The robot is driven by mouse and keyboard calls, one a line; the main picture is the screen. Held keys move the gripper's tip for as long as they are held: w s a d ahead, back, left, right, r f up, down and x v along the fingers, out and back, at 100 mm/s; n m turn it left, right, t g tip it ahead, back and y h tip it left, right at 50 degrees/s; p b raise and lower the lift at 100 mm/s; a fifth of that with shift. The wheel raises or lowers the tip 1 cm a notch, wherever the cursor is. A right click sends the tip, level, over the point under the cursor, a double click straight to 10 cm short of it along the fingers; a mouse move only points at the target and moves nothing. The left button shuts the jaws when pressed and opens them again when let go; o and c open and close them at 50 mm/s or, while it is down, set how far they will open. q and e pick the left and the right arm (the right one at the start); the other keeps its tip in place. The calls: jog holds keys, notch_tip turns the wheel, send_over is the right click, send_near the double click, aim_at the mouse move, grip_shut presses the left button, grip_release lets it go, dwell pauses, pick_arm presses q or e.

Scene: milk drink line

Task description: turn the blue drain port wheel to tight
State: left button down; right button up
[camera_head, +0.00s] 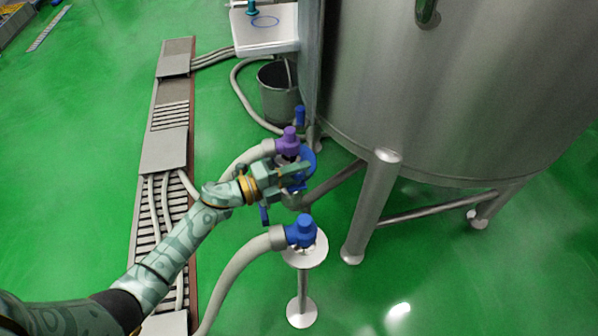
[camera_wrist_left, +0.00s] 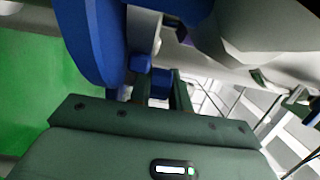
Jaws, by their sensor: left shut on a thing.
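The blue drain port wheel (camera_head: 309,156) is low beside the steel tank, partly hidden behind my left gripper (camera_head: 298,172). In the left wrist view its curved blue rim (camera_wrist_left: 92,42) fills the upper left. My left gripper (camera_wrist_left: 157,88) is shut on a small blue part of the wheel between its fingers; the exact contact is partly hidden. The wheel's marking is not readable. My right gripper is not in view.
A purple hose fitting (camera_head: 289,142) sits just above my left gripper. A blue-capped hose end (camera_head: 301,232) rests on a round white stand (camera_head: 318,250) below. The steel tank (camera_head: 450,90), its leg (camera_head: 372,205) and a grey bucket (camera_head: 280,100) are near. Green floor is clear at lower right.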

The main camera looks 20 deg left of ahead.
pick_arm(q)
jog(key=shift+m+g+h, duration=0.3)
jog(key=shift+g, duration=0.1)
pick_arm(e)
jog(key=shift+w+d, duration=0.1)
pick_arm(q)
jog(key=c, duration=1.6)
grip_release()
jog(key=shift+a, duration=0.1)
